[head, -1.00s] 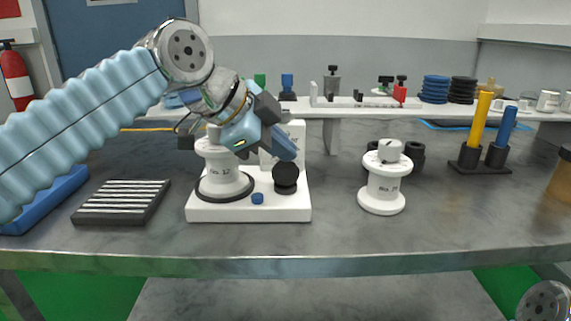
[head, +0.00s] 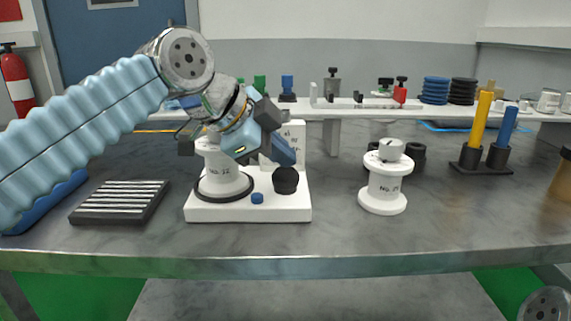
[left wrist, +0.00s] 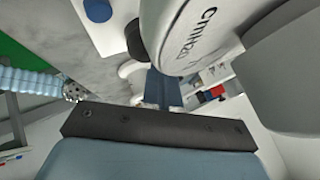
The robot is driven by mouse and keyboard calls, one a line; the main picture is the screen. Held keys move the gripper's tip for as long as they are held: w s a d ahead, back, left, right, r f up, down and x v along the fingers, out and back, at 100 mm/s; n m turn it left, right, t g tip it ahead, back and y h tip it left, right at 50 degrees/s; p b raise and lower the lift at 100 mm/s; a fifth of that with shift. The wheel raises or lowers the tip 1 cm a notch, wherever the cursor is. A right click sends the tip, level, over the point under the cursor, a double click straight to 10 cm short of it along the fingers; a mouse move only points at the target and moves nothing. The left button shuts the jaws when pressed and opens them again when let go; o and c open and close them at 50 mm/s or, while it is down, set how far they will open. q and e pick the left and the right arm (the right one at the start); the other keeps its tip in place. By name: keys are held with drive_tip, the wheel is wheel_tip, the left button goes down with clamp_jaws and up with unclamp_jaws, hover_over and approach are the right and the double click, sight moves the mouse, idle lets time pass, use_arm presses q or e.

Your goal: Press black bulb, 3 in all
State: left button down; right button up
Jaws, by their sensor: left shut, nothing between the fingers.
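The black bulb (head: 286,182) sits at the right front of a white base (head: 230,213), beside a small blue button (head: 257,198). A white spool-shaped post with a black ring stands on the base's left. My left gripper (head: 286,154) is shut and empty, its blue fingertips pointing down just above the bulb's top. I cannot tell whether they touch it. In the left wrist view the bulb (left wrist: 136,40) is a dark round shape, partly hidden by a large white part, with the blue button (left wrist: 98,10) near it.
A ribbed black block (head: 120,202) lies left of the base. A white spool (head: 384,190) stands to the right, and a holder with yellow and blue rods (head: 481,165) farther right. A white shelf (head: 340,110) runs behind. The front table strip is clear.

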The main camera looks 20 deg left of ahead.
sight(281, 171)
idle(0.4)
use_arm(q)
drive_tip(key=shift+r+p, duration=1.15)
wheel_tip(281, 171, up, 5)
drive_tip(key=p, duration=0.4)
